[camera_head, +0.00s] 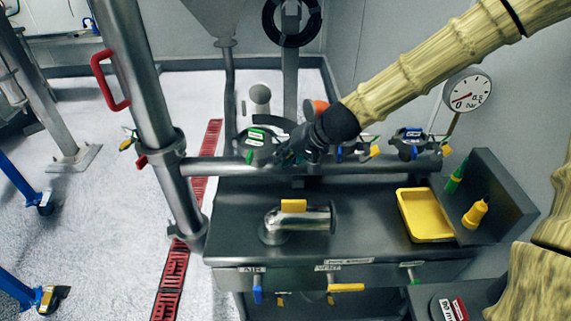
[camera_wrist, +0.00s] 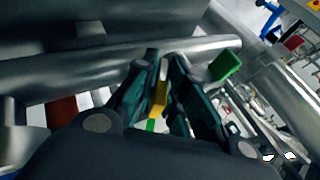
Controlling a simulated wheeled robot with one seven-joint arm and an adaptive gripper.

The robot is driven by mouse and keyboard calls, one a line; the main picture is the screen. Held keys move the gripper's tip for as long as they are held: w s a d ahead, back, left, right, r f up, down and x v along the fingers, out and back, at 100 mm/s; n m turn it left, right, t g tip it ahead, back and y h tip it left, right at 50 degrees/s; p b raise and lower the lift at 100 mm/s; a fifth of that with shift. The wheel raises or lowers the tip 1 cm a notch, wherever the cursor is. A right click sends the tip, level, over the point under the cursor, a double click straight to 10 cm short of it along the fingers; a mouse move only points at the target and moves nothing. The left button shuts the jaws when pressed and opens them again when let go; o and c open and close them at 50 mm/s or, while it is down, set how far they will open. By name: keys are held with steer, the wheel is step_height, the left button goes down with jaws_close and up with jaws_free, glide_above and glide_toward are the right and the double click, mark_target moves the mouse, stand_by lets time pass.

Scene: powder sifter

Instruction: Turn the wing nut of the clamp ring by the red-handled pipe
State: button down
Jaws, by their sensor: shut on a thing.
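The pipe with the red handle (camera_head: 108,80) stands upright at the left in the head view. A clamp ring (camera_head: 168,147) sits around it below the handle, with a small red wing-like piece (camera_head: 141,161) on its left. My gripper (camera_head: 287,157) is to the right of this pipe, at the horizontal pipe (camera_head: 350,166). In the wrist view my gripper (camera_wrist: 165,70) has its dark fingers closed around a small yellow piece (camera_wrist: 160,98). Which fitting that piece belongs to I cannot tell. A green handle (camera_wrist: 226,65) is just right of the fingertips.
Several labelled valve tops stand behind the horizontal pipe, with a pressure gauge (camera_head: 467,92) at the right. Below are a steel elbow fitting (camera_head: 300,220) and a yellow tray (camera_head: 402,222) on the grey bench.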

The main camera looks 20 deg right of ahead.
steer(key=shift+y+b, duration=0.7)
steer(key=shift+b, duration=0.4)
steer(key=c, duration=1.6)
jaws_free()
steer(key=shift+t, duration=0.3)
step_height(320, 180, up, 8)
steer(key=shift+a+r, duration=0.1)
steer(key=shift+r, duration=0.9)
